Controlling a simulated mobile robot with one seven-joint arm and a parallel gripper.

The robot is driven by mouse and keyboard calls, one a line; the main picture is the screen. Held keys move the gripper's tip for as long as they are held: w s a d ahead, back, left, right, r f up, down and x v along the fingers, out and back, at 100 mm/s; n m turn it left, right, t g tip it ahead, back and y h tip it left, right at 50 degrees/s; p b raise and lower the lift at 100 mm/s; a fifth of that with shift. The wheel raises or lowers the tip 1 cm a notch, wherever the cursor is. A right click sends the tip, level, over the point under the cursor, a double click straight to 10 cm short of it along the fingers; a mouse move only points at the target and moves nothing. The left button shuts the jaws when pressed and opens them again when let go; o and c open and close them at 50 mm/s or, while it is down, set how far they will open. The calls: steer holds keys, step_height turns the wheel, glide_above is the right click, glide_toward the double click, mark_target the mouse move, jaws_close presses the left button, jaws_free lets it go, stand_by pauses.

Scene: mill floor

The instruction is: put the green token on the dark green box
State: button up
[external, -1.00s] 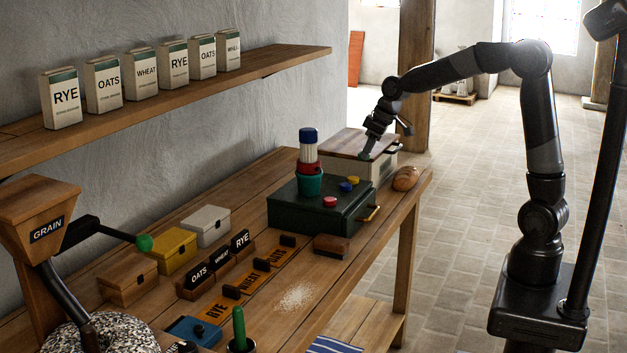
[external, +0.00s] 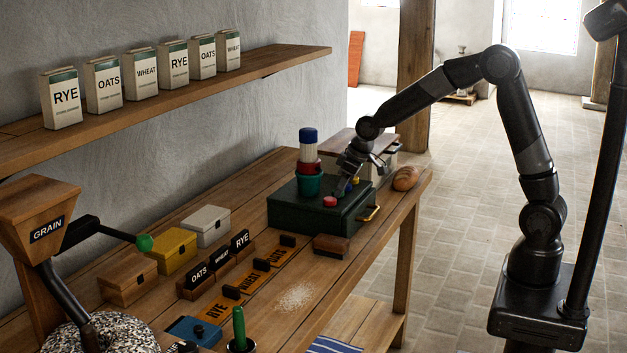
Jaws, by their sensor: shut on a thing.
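The dark green box (external: 300,217) stands closed on the workbench, with a brass handle on its right side. My gripper (external: 342,187) points down over the right part of its lid, shut on a small green token (external: 340,193) that is mostly hidden by the fingers. I cannot tell whether the token touches the lid. A red token (external: 330,201) lies on the lid just left of and in front of my fingertips. A yellow token (external: 355,181) shows beside my fingers; the blue token is mostly hidden by them.
A stack of green, red, white and blue cups (external: 308,165) stands on the lid's back left. Behind the box are a wooden-lidded case (external: 345,143) and a bread loaf (external: 405,178). A wooden block (external: 331,246) lies in front.

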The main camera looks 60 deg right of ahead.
steer(key=shift+f, duration=0.15)
steer(key=o, duration=0.7)
steer(key=shift+c, duration=0.2)
steer(key=a+v, duration=0.1)
steer(key=v, duration=1.1)
steer(key=s+d+r+m+t, duration=0.1)
steer(key=s+r, duration=0.1)
steer(key=s, duration=2.8)
steer(key=shift+r+h, duration=0.3)
steer(key=shift+r, duration=0.1)
